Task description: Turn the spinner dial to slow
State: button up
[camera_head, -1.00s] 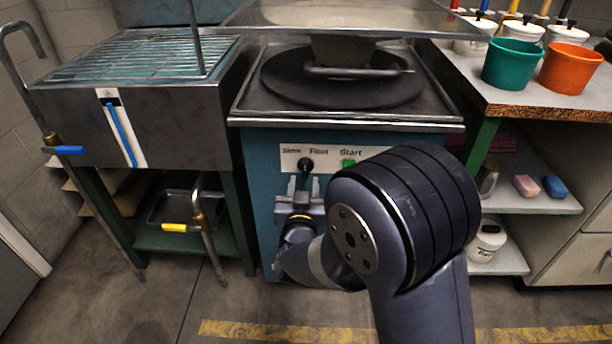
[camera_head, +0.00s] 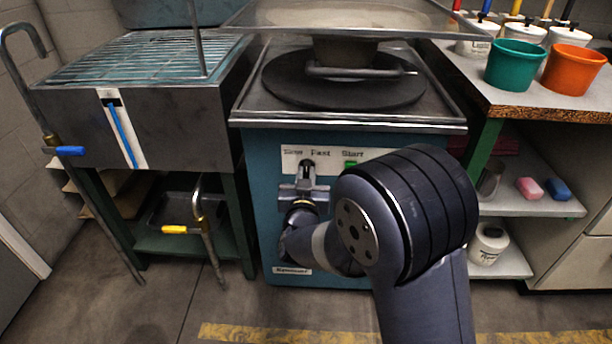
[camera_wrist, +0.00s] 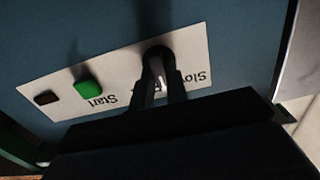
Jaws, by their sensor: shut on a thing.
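The spinner dial (camera_wrist: 157,52) is a small black knob on a white label panel (camera_head: 291,159) on the front of the teal machine. The panel reads "Slow", "Fast" and "Start". My gripper (camera_head: 306,169) is at the dial, its two fingers closed around it. In the wrist view my gripper (camera_wrist: 162,82) has a finger on each side of the knob. The fingers cover much of the dial and part of the lettering, so I cannot tell which word it points to. The green start button (camera_wrist: 88,86) is beside it.
A dark red button (camera_wrist: 46,97) sits beyond the green one. A metal sink unit (camera_head: 150,120) stands to the left with a blue-handled tap (camera_head: 70,150). A counter with green (camera_head: 514,65) and orange (camera_head: 573,70) buckets is on the right. Open floor lies in front.

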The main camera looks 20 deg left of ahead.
grip_shut()
jog(key=shift+n, duration=0.3)
jog(key=n+p, duration=0.2)
jog(key=shift+a+r+n, duration=0.1)
jog(key=shift+n, duration=0.2)
jog(key=n+p, duration=0.2)
jog(key=n, duration=0.2)
jog(key=shift+n, duration=0.4)
jog(key=o, duration=0.7)
grip_release()
jog(key=shift+c, duration=0.2)
